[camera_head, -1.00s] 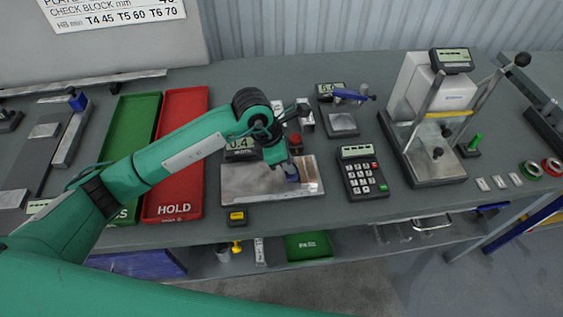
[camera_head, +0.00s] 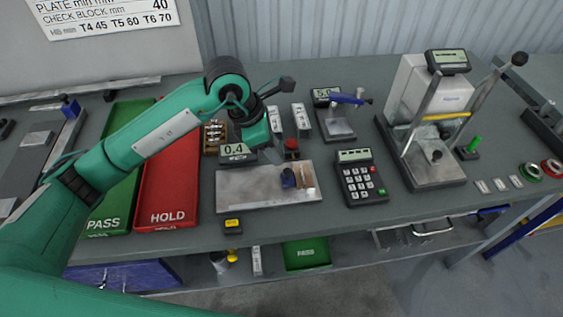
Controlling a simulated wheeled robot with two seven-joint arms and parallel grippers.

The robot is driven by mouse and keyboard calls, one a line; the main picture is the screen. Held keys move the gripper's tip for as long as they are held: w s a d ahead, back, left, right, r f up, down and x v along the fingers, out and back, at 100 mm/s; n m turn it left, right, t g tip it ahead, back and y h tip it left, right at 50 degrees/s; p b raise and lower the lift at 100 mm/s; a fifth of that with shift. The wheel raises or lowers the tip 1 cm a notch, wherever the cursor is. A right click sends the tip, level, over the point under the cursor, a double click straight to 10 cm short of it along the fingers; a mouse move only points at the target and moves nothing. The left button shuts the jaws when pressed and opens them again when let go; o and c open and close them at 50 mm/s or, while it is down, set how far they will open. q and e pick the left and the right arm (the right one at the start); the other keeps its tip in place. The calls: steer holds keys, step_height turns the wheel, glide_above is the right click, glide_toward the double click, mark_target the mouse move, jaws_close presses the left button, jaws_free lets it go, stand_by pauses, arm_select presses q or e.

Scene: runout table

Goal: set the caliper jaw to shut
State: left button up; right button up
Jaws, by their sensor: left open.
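A metal plate (camera_head: 240,190) lies at the middle of the bench, with a display reading 0.4 (camera_head: 234,151) behind it. On the plate's right part stand a dark blue piece (camera_head: 288,178) and a tan and metal piece (camera_head: 306,177). I cannot tell for certain which parts are the caliper jaw. A small gauge (camera_head: 338,124) with a blue lever (camera_head: 347,99) and a display reading about 5.0 stands behind to the right. My left gripper (camera_head: 271,155) is open above the plate's back edge, left of and apart from the blue piece. Its fingers are partly hidden.
A red HOLD tray (camera_head: 168,180) and a green PASS tray (camera_head: 118,180) lie left, under my arm. A red button (camera_head: 291,145) sits close to my gripper. A keypad (camera_head: 360,178) and a tall lever press (camera_head: 430,120) stand right. The bench front is mostly clear.

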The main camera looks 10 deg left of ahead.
arm_select(q)
steer(key=b+v, duration=0.1)
steer(key=v, duration=0.5)
steer(key=shift+f, duration=0.1)
stand_by(0.3)
